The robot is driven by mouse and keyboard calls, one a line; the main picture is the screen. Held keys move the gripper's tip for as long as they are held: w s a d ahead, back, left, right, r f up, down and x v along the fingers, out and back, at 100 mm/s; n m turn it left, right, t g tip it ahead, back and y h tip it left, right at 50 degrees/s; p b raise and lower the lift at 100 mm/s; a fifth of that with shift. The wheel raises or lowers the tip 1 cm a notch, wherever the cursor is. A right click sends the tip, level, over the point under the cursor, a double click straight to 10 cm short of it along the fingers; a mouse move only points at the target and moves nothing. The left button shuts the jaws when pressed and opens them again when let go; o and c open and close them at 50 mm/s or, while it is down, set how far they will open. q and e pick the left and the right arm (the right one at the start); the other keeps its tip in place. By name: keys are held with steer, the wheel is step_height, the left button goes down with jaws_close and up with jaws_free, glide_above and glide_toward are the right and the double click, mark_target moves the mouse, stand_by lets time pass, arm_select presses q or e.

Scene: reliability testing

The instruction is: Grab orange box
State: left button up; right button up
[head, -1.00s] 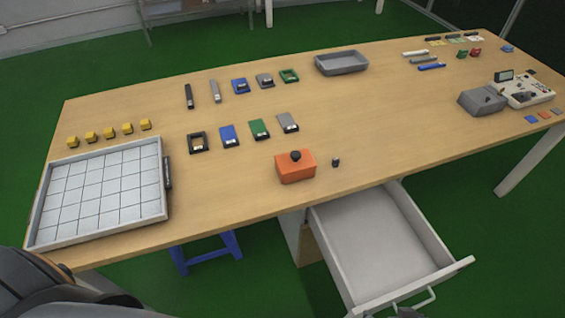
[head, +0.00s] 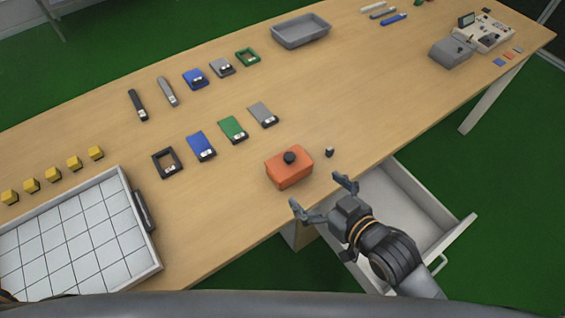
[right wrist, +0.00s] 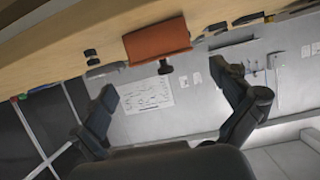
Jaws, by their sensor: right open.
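The orange box (head: 289,168) sits on the wooden table near its front edge, with a black round knob on top. My right gripper (head: 325,194) is open and empty in the head view, just in front of the box and slightly to its right, apart from it. In the right wrist view the orange box (right wrist: 158,41) shows upside down, above and between the open fingers (right wrist: 172,84). My left gripper is in neither current view.
A small black piece (head: 329,152) stands right of the box. An open drawer (head: 405,190) lies under my right arm. A gridded white tray (head: 152,262) is at the left; several coloured cards and a grey tray (head: 301,30) are farther back. Table behind the box is clear.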

mark_target(298, 174)
steer(key=x, duration=0.3)
steer(key=shift+w+a+f, duration=0.1)
steer(key=shift+w+a, duration=0.05)
steer(key=shift+w, duration=0.15)
steer(key=shift+x, duration=1.2)
steer(key=shift+w+a+f, duration=0.2)
steer(key=shift+w+f, duration=0.05)
steer(key=shift+w, duration=0.1)
steer(key=x, duration=0.4)
steer(key=shift+w+a+f, duration=0.2)
steer(key=c, duration=0.8)
arm_select(q)
steer(key=shift+s+d, duration=0.55)
steer(key=shift+d, duration=0.15)
arm_select(e)
steer(key=shift+r, duration=0.1)
